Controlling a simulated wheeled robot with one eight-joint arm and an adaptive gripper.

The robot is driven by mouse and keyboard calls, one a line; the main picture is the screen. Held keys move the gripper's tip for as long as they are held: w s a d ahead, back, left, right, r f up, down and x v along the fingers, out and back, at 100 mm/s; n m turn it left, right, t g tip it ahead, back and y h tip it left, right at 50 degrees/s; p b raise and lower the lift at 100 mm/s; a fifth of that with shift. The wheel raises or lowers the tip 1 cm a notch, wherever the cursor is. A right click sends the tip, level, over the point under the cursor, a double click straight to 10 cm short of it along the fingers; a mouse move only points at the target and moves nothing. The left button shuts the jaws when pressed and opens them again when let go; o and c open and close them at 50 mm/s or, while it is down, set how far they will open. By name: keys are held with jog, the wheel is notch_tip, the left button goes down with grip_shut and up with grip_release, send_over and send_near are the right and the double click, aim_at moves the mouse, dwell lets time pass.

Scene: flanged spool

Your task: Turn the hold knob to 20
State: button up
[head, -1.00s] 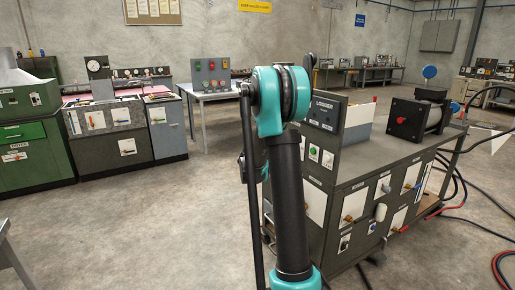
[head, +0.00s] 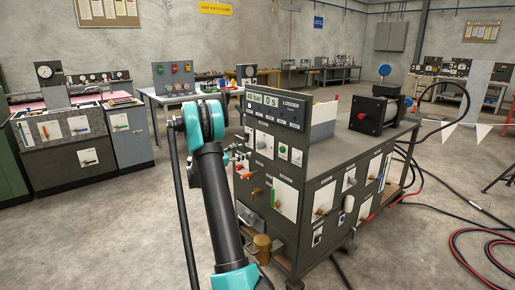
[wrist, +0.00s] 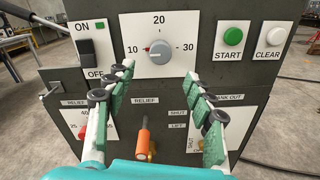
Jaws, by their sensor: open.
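A round grey knob (wrist: 160,52) sits on a white plate (wrist: 146,62) marked 10, 20 and 30 in the wrist view. Its red pointer mark is on the left side, toward 10; the 20 is at the top. No name for this knob is readable. My gripper (wrist: 158,77) is open and empty, its two green-padded fingers spread below and to either side of the knob, apart from it. In the head view the plate is small on the grey logger cabinet (head: 318,165), and my gripper is mostly hidden behind my arm.
Left of the knob is an ON/OFF switch (wrist: 88,48). Right of it are a green START button (wrist: 232,37) and a white CLEAR button (wrist: 275,37). Below, an orange-handled relief lever (wrist: 145,135) stands between my fingers. Hoses (head: 470,235) lie on the floor at right.

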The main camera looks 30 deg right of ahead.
aim_at(258, 146)
jog(key=d, duration=1)
jog(key=shift+w+d, duration=0.35)
jog(key=shift+d, duration=0.05)
jog(key=shift+c, duration=0.2)
jog(key=c, duration=1.1)
